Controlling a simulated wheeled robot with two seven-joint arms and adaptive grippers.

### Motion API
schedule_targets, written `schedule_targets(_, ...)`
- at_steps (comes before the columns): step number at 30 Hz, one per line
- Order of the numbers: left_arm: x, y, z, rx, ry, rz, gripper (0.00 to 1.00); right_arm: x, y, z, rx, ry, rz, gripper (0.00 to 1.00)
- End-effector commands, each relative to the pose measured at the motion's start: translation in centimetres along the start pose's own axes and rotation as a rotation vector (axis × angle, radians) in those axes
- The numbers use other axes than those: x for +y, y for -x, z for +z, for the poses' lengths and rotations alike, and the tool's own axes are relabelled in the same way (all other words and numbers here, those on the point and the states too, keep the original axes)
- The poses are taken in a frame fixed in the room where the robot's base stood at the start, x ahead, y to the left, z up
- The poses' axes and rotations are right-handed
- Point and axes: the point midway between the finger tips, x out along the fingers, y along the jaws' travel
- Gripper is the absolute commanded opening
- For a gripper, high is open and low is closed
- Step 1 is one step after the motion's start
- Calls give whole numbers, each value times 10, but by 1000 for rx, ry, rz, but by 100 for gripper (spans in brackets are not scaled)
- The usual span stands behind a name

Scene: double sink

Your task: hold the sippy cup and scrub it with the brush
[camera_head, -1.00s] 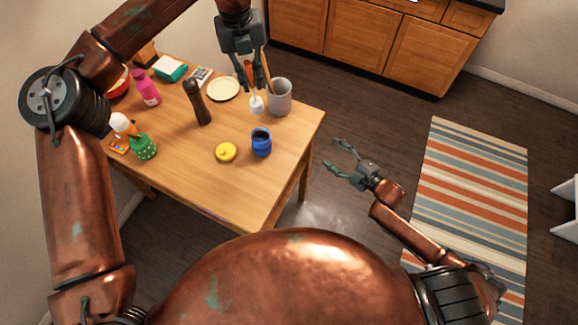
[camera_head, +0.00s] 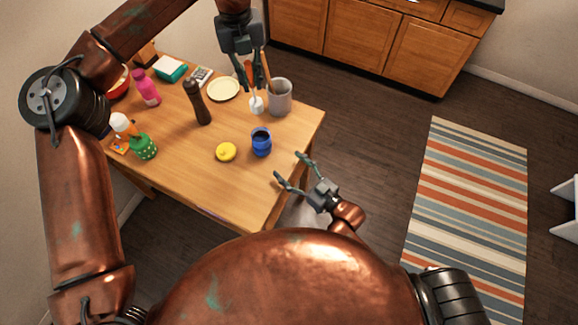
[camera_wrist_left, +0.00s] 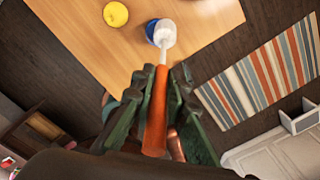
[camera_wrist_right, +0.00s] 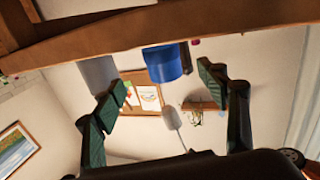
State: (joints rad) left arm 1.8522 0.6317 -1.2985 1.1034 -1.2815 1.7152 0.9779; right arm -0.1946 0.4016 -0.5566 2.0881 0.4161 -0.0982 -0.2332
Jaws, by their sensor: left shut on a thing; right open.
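The blue sippy cup (camera_head: 261,144) stands upright and open-topped near the right edge of the wooden table. My left gripper (camera_head: 252,82) is shut on the orange handle of the brush, whose white head (camera_head: 256,104) points down above the table, behind the cup. In the left wrist view the brush handle (camera_wrist_left: 155,115) is between the fingers and the white head overlaps the cup. My right gripper (camera_head: 289,166) is open and empty beside the table edge, fingers pointing toward the cup. In the right wrist view the cup (camera_wrist_right: 167,64) appears between the spread fingertips, apart from them.
A dark pepper mill (camera_head: 197,103), cream plate (camera_head: 223,89) and pink bottle (camera_head: 146,89) stand farther left. The table's front middle is clear.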

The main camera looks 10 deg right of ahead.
Motion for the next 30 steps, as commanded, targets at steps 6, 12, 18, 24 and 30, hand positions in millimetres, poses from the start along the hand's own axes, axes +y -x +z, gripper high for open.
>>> schedule_targets(6,0,0,0,0,0,0,0,-2,-15,0,2,-35,5,67)
schedule_targets(12,0,0,0,0,0,0,0,-2,-50,0,2,-34,5,67)
schedule_targets(18,0,0,0,0,-1,0,0,-2,-86,0,1,-33,5,67)
schedule_targets(24,0,0,0,0,-1,0,0,-1,-111,1,-1,-32,5,67)
schedule_targets(30,0,0,0,0,0,0,0,-1,-120,1,-1,-31,5,67)
